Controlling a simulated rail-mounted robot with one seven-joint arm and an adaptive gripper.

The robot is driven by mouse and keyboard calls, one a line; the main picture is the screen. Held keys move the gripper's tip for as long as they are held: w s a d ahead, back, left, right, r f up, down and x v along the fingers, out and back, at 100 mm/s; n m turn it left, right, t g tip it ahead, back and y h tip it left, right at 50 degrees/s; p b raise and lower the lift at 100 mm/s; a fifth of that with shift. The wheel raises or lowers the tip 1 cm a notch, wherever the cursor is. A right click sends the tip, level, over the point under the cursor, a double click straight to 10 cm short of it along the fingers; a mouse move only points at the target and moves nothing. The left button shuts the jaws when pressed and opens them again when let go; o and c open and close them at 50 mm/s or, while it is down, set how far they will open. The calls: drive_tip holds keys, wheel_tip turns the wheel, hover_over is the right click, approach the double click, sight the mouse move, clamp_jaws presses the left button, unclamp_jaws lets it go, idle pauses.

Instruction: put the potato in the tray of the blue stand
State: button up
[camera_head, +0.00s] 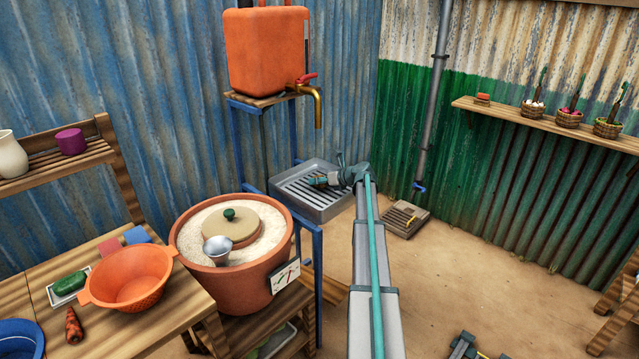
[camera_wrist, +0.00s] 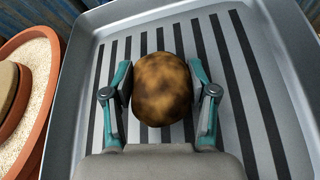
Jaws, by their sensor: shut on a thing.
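The brown, dark-mottled potato (camera_wrist: 160,88) sits between the two fingers of my gripper (camera_wrist: 161,82), which is shut on it. Behind the potato in the wrist view is the grey slotted tray (camera_wrist: 88,60). In the head view the tray (camera_head: 323,211) rests on the blue stand (camera_head: 317,255), below the orange water tank. My gripper (camera_head: 318,181) reaches over the right part of this tray in the head view. The potato cannot be made out there. The exact gap between potato and tray floor is unclear.
The tank's brass tap (camera_head: 318,105) hangs above the tray. A terracotta pot of sand (camera_head: 245,285) stands close to its left, with a lid and metal cup. The wooden table (camera_head: 130,335) holds an orange colander (camera_head: 130,282). The floor at right is mostly clear.

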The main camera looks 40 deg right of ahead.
drive_tip(key=shift+f, duration=0.4)
drive_tip(key=shift+s+f, duration=0.1)
drive_tip(key=shift+f, duration=0.25)
